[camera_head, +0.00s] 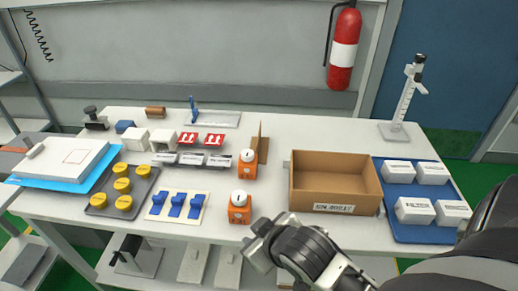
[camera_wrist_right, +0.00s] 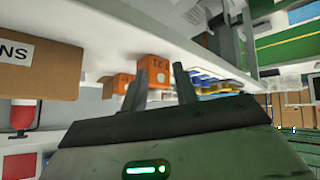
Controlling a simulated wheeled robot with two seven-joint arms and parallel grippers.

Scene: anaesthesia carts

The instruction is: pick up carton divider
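The carton divider appears to be the thin brown cardboard piece (camera_head: 263,150) standing upright behind an orange box (camera_head: 247,164) in the head view; its lower part is partly hidden. I cannot make it out in the wrist view. The open brown carton (camera_head: 336,183) stands to its right, and its side shows in the wrist view (camera_wrist_right: 40,70). My right gripper (camera_head: 257,243) is at the table's front edge, in front of the nearer orange box and apart from the divider. In the wrist view its fingers (camera_wrist_right: 160,90) are apart with nothing between them. My left gripper is not in view.
A second orange box (camera_head: 239,208) stands between my right gripper and the divider. A blue tray (camera_head: 427,232) with white boxes lies right of the carton. Blue clips (camera_head: 178,206), yellow discs on a grey tray (camera_head: 146,192) and red-marked boxes (camera_head: 202,142) lie left.

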